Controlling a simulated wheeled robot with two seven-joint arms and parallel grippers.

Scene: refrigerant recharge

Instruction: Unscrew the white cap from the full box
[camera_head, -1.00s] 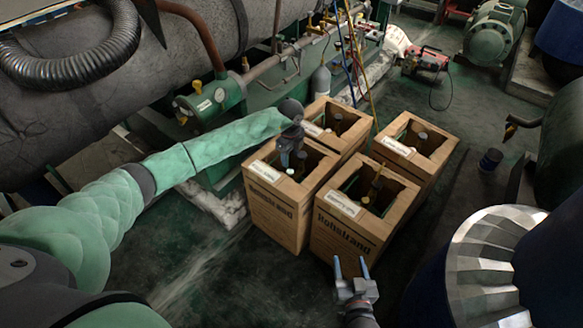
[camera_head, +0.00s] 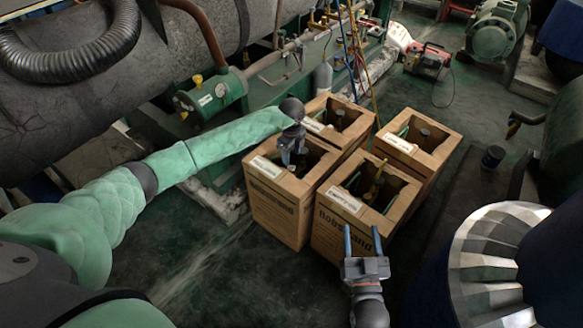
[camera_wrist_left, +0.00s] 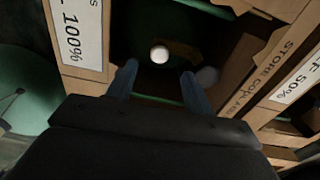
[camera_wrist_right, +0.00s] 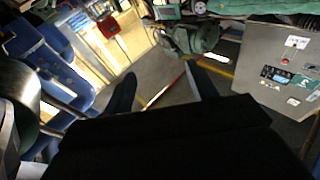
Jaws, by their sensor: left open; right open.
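The full box (camera_head: 278,215) is the brown carton at the front left, with a white label (camera_head: 266,168); the label reads 100% in the left wrist view (camera_wrist_left: 76,30). The white cap (camera_wrist_left: 160,53) shows as a small round spot inside the open box, in front of my left fingertips. My left gripper (camera_head: 292,158) points down into that box's opening. In the left wrist view its fingers (camera_wrist_left: 158,82) are apart, with nothing between them. The cap is hard to make out in the head view. My right gripper (camera_head: 362,242) is open and empty, in front of the front-right box.
The box marked 50% (camera_head: 345,198) stands right beside the full box. Further cartons (camera_head: 425,140) stand behind, holding bottles. Green pipework (camera_head: 215,95) lies to the left and behind. A red pump (camera_head: 428,60) stands at the back.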

